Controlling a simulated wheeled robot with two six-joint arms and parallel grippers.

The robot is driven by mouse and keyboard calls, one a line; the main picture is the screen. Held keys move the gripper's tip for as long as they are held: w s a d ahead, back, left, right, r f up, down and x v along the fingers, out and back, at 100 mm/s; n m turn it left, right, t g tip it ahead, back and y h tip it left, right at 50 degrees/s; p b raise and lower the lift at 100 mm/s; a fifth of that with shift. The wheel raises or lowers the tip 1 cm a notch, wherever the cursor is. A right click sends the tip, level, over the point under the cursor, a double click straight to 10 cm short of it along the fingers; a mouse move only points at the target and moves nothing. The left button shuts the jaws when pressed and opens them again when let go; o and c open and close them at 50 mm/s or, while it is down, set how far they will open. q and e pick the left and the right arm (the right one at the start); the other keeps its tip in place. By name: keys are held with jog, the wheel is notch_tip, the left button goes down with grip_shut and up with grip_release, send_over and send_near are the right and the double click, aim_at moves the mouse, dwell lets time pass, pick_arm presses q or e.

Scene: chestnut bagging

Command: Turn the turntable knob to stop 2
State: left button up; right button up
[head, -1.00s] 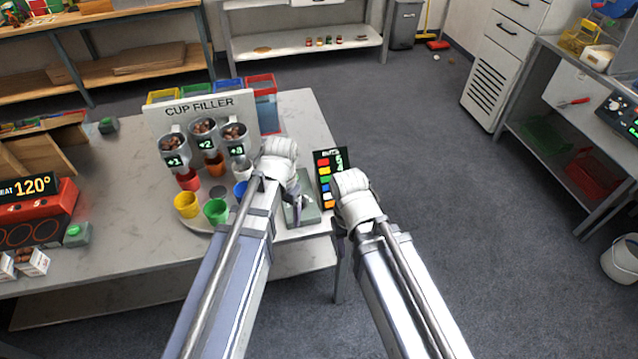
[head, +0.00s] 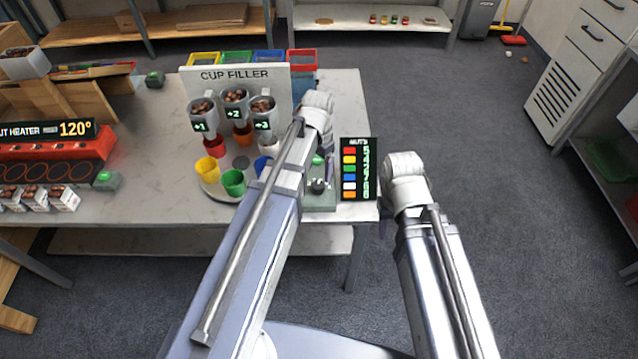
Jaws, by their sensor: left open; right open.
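The turntable (head: 212,190) is a grey disc carrying coloured cups, among them a yellow cup (head: 209,169), a green cup (head: 233,182) and a red cup (head: 215,147). The dark turntable knob (head: 318,186) sits on a small grey-green box (head: 320,203) at the table's front right; its stop marks are too small to read. My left gripper (head: 328,165) is open, pointing down just above and behind the knob, mostly hidden by its own wrist and arm. I cannot tell whether it touches the knob. My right gripper (head: 386,226) is open and empty, beyond the table's right edge.
The cup filler panel (head: 235,75) with its nut hoppers stands behind the turntable. A black nuts board (head: 358,168) stands right of the knob box. A red nut heater (head: 40,148) is at left. Open floor (head: 480,150) lies to the right.

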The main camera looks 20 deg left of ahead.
aim_at(318, 184)
pick_arm(q)
notch_tip(318, 184, down, 7)
jog(key=b, duration=0.5)
jog(key=shift+r+b, duration=0.2)
jog(key=shift+b, duration=0.2)
jog(key=shift+r, duration=0.1)
grip_shut()
